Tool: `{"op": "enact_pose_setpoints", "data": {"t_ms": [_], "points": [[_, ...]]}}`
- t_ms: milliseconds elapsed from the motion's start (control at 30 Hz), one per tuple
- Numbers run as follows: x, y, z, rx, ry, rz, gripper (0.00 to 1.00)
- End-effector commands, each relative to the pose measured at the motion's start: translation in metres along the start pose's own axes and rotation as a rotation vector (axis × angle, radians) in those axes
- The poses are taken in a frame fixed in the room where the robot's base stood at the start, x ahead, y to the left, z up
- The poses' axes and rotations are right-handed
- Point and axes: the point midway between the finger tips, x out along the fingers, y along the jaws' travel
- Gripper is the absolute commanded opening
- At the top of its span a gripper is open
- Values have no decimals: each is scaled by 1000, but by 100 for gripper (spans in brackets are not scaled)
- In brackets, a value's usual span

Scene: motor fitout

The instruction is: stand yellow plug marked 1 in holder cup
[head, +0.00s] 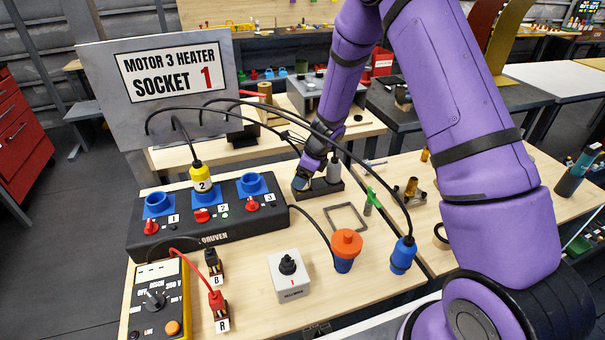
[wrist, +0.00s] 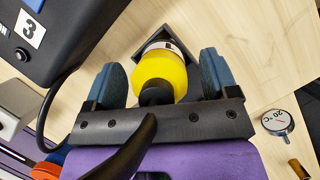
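In the wrist view a yellow plug (wrist: 160,74) with a black cable end and a white label is between my gripper's blue fingers. I cannot read its mark. My gripper (wrist: 163,75) looks open, with a clear gap between the plug and the right finger; the left finger is close to it. The black holder cup (wrist: 208,52) shows beyond the plug, whose far end appears at or in it; how deep is hidden. In the head view my gripper (head: 316,172) is low over the black holder (head: 318,191), and this plug cannot be made out.
A yellow plug marked 2 (head: 200,177) stands in the middle socket of the black panel (head: 205,232). An orange-topped blue piece (head: 345,250), a blue plug (head: 403,256), a switch box (head: 290,277) and a square frame (head: 346,218) are nearer. A gauge (wrist: 277,121) lies right.

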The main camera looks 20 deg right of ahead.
Motion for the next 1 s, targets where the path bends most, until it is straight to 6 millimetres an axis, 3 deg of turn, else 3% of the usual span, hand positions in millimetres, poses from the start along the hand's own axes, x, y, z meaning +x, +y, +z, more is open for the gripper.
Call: {"op": "enact_pose_setpoints", "data": {"t_ms": [267, 700, 1000], "points": [[-8, 0, 0, -1, -1, -2, 80], [-83, 0, 1, -2, -1, -2, 80], [-107, 0, 0, -1, 0, 0, 80]]}}
